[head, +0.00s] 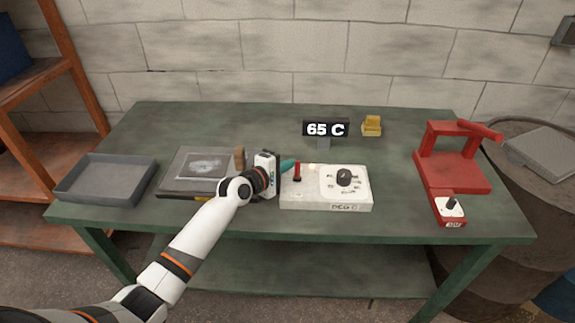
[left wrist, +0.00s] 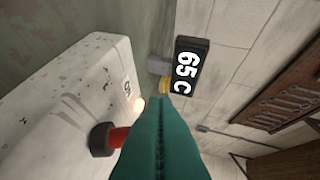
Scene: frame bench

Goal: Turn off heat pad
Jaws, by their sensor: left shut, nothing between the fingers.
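The white control box (head: 326,199) marked "DEG C" stands near the front middle of the table, with a dial (head: 344,177) on top. A red switch lever (head: 297,170) with a dark base is at its left end; it also shows in the left wrist view (left wrist: 117,137). A small pale lamp (left wrist: 138,103) glows beside it. The flat grey pad (head: 175,184) lies left of the box, with a pale picture on it. My left gripper (head: 290,164), with teal fingers, is shut and empty close beside the lever; contact is unclear. Its fingers (left wrist: 162,135) partly hide the lever in the wrist view.
A display (head: 326,129) behind the box reads 65 C. A yellow block (head: 372,126) is at the back. A grey tray (head: 73,194) is at the left, a brush (head: 239,157) by the pad. A red press-like device (head: 450,174) stands at the right.

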